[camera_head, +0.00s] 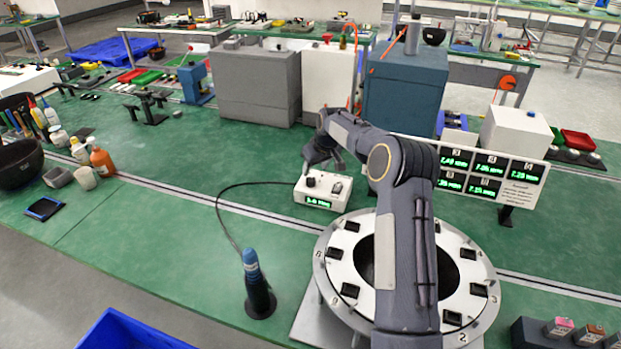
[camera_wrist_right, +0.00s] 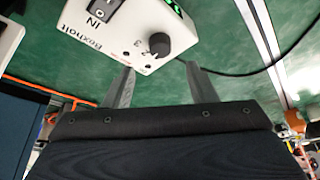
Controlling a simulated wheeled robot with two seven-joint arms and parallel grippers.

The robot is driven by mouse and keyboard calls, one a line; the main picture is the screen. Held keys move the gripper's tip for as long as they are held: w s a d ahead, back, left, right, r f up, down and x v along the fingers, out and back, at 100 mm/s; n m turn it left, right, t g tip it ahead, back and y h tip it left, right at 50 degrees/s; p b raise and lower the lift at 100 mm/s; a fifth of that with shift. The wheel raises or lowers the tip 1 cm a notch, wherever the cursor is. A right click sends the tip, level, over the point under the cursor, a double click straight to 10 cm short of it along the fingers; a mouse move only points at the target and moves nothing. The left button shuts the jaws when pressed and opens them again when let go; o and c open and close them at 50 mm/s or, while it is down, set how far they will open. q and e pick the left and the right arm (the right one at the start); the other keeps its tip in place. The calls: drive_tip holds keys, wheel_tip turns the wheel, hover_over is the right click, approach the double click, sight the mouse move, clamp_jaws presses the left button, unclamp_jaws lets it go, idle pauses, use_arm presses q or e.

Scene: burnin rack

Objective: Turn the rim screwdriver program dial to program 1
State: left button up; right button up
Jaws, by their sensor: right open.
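The screwdriver controller (camera_head: 323,194) is a small white box with a green lit display, on the green bench. In the right wrist view its black program dial (camera_wrist_right: 159,44) sits on the white face, with a printed 3 beside it. I cannot tell which program the dial points to. My right gripper (camera_wrist_right: 160,69) is open, its two grey fingers apart with nothing between them, just short of the dial and not around it. In the head view the right gripper (camera_head: 320,165) hangs above and behind the box. The blue screwdriver (camera_head: 252,270) stands in a black holder. My left gripper is not in view.
A black cable (camera_head: 222,205) runs from the screwdriver to the box. A round white rim fixture (camera_head: 333,270) with black blocks lies in front, partly behind my right arm. A display panel (camera_head: 520,185) stands to the right.

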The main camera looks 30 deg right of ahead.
sight(311, 180)
drive_tip(key=p+x, duration=0.1)
drive_tip(key=x, duration=0.5)
drive_tip(key=shift+w+f, duration=0.1)
drive_tip(key=shift+f, duration=0.3)
drive_tip(key=c, duration=0.9)
drive_tip(key=shift+c, duration=0.2)
